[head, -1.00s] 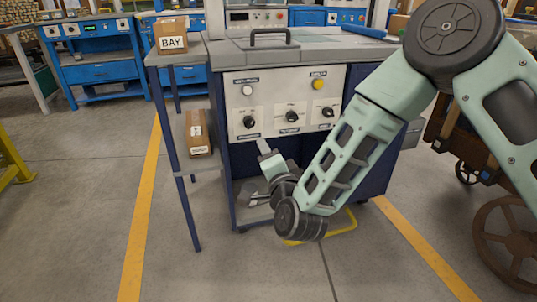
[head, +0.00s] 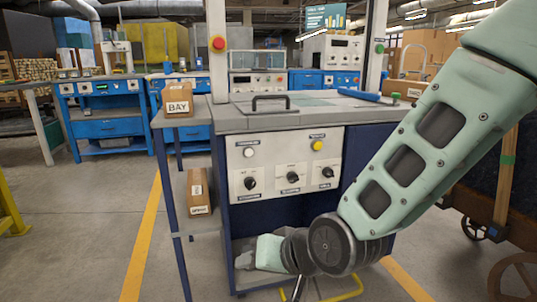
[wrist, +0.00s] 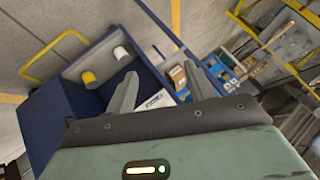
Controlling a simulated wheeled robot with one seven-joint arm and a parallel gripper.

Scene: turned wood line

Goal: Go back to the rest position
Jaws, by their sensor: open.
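My gripper (wrist: 163,92) shows in the wrist view with its two grey fingers spread apart and nothing between them. In the head view my pale green arm comes in from the right and bends at a dark joint low in front of the blue machine (head: 365,160). The gripper's fingers are hidden there behind the joint. The machine's white control panel (head: 285,195) has a white button (head: 249,152), a yellow button (head: 317,146) and several black knobs. In the wrist view the yellow button (wrist: 89,77) and white button (wrist: 120,53) stand left of the fingers.
A side shelf (head: 207,218) left of the machine holds a box marked BAY (head: 178,104) and a lower box (head: 199,190). A wooden cart (head: 480,200) stands at the right. Blue benches (head: 103,128) stand behind.

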